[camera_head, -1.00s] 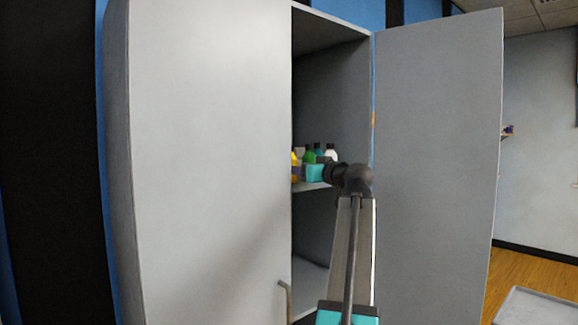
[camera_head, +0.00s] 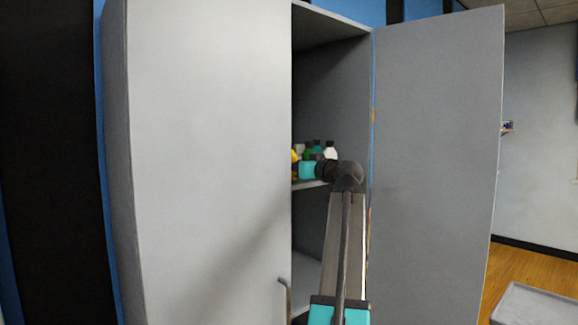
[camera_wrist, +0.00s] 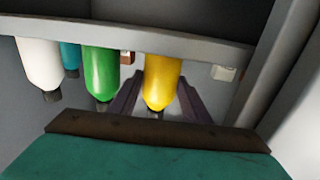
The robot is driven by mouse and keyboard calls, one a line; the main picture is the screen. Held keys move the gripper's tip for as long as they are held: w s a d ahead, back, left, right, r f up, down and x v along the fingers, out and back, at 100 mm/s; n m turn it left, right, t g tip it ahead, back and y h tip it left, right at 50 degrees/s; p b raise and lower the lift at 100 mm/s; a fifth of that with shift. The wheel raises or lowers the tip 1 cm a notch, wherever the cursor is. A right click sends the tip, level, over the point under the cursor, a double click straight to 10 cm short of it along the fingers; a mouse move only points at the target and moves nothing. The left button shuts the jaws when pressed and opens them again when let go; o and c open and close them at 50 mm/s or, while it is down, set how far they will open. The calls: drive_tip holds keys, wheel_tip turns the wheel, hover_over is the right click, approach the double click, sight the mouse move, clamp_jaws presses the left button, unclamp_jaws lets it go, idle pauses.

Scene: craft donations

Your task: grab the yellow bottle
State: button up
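The yellow bottle (camera_wrist: 163,82) stands on a shelf (camera_wrist: 150,42) inside the cabinet. The wrist view shows it upside down, with its dark cap toward the bottom of the picture. My gripper (camera_wrist: 160,80) is open, with one dark finger on each side of the bottle. I cannot tell whether the fingers touch it. In the head view only a sliver of the yellow bottle (camera_head: 294,157) shows past the left cabinet door, and my fingers are hidden there.
A green bottle (camera_wrist: 101,75), a teal bottle (camera_wrist: 70,58) and a white bottle (camera_wrist: 39,62) stand beside the yellow one. The closed left door (camera_head: 210,150) and open right door (camera_head: 437,150) flank the cabinet opening.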

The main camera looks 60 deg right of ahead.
drive_tip(key=c, duration=0.7)
drive_tip(key=shift+r, duration=0.1)
